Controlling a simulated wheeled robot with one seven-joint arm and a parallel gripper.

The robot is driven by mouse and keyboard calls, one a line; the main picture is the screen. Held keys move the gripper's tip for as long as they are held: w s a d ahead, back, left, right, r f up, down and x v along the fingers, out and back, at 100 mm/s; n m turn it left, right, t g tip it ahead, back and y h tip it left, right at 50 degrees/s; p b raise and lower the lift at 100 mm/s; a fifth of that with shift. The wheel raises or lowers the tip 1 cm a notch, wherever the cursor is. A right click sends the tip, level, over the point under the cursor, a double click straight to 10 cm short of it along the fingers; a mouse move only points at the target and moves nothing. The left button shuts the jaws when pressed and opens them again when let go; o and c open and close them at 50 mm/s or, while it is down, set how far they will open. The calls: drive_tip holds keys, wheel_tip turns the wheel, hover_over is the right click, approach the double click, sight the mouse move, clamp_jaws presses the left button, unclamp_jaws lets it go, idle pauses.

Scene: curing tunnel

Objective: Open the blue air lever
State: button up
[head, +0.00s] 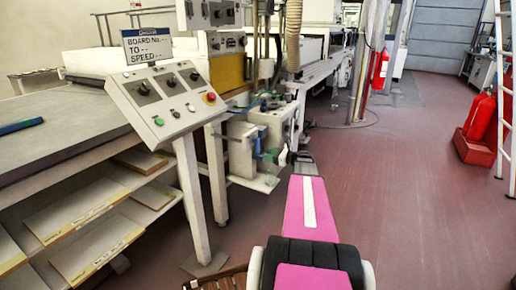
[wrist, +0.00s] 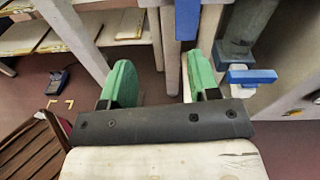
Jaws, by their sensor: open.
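My gripper (wrist: 160,78) has two green fingers, spread apart with nothing between them. In the head view my gripper (head: 277,156) is at the end of my pink arm, in front of the machine's lower fittings. In the wrist view a short blue handle (wrist: 252,76) lies level on a grey fitting, just right of the right finger and apart from it. A second blue piece (wrist: 187,20) hangs upright at the top, above the right finger. I cannot tell for certain which is the air lever.
A control panel (head: 170,100) on a post stands left of my arm, beside shelves with boards (head: 90,205). Pale machine legs (wrist: 170,50) are close beyond the fingers. Red extinguishers (head: 482,118) stand at the right. The red floor (head: 400,190) between is clear.

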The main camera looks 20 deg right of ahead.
sight(259, 147)
drive_tip(key=shift+m+t, duration=0.8)
drive_tip(key=shift+m, duration=0.1)
drive_tip(key=w+a, duration=0.1)
drive_tip(key=w, duration=0.2)
drive_tip(key=w+a+r, duration=0.1)
drive_tip(key=w, duration=0.1)
drive_tip(key=w+a, duration=0.1)
drive_tip(key=w, duration=0.2)
drive_tip(key=shift+w+a+r, duration=0.2)
drive_tip(key=shift+w+a, duration=0.1)
drive_tip(key=shift+w, duration=0.05)
clamp_jaws()
